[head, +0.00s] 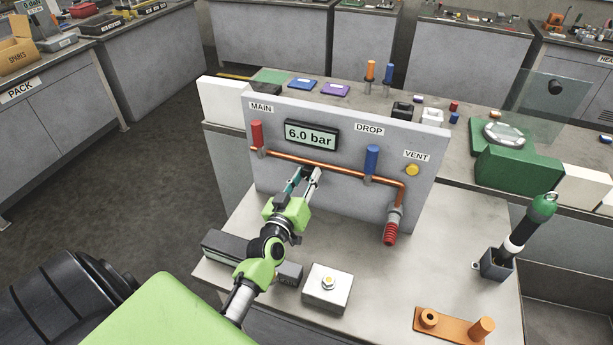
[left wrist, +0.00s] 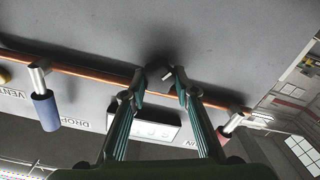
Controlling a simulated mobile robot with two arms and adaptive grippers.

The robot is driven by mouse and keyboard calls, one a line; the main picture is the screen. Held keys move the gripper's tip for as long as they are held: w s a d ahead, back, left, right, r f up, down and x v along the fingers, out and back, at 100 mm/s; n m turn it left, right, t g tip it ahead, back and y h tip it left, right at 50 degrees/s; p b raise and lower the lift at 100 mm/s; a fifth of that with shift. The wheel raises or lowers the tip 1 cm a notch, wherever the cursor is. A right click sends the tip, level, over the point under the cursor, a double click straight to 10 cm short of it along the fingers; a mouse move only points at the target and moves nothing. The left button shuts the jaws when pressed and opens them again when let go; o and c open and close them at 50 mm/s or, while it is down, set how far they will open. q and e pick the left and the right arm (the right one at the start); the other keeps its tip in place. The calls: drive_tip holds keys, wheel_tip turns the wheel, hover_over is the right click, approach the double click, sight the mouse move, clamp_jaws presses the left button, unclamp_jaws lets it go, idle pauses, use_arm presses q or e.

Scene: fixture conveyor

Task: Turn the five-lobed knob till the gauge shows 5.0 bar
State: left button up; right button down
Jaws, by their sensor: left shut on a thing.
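The gauge (head: 311,135) on the grey upright panel (head: 335,205) reads 6.0 bar. It also shows, upside down and partly behind my fingers, in the left wrist view (left wrist: 157,130). My left gripper (head: 310,177) is at the panel face, just below the copper pipe and under the gauge. In the left wrist view its fingertips (left wrist: 162,82) close on the dark knob (left wrist: 158,67), which is blurred and mostly hidden. Its lobes cannot be counted. In the head view the gripper covers the knob. My right gripper is not in view.
The panel carries a red MAIN handle (head: 257,134), a blue DROP handle (head: 372,158), a yellow VENT button (head: 412,170) and a copper pipe (head: 335,170). In front are a button box (head: 326,289), an orange bracket (head: 452,325) and a black-and-green tool (head: 526,222) in a holder.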

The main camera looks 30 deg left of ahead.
use_arm(q)
drive_tip(key=shift+n, duration=0.4)
drive_tip(key=o, duration=1.1)
drive_tip(key=v, duration=0.7)
drive_tip(key=shift+s, duration=0.3)
